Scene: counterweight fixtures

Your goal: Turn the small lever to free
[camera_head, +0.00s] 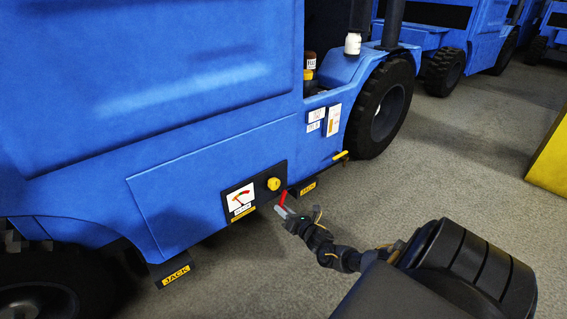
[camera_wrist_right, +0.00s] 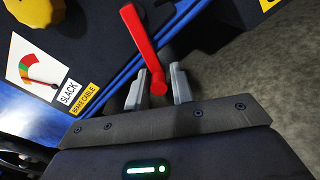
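The small red lever (camera_head: 282,198) sticks out from the lower side of the blue vehicle, just right of the gauge panel. In the right wrist view the red lever (camera_wrist_right: 143,42) is bent, and its rounded end lies between my right gripper's grey fingers (camera_wrist_right: 158,90). A narrow gap shows on each side of that end, so the fingers look open around it. In the head view my right gripper (camera_head: 285,211) is at the lever. The gauge (camera_head: 240,197), with its needle, is labelled SLACK and BRAKE CABLE in the wrist view. My left gripper is out of view.
A yellow knob (camera_head: 273,184) sits on the black panel beside the gauge. JACK labels (camera_head: 175,275) mark the vehicle's lower edge. Grey floor is open right of the vehicle, up to a yellow block (camera_head: 550,160).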

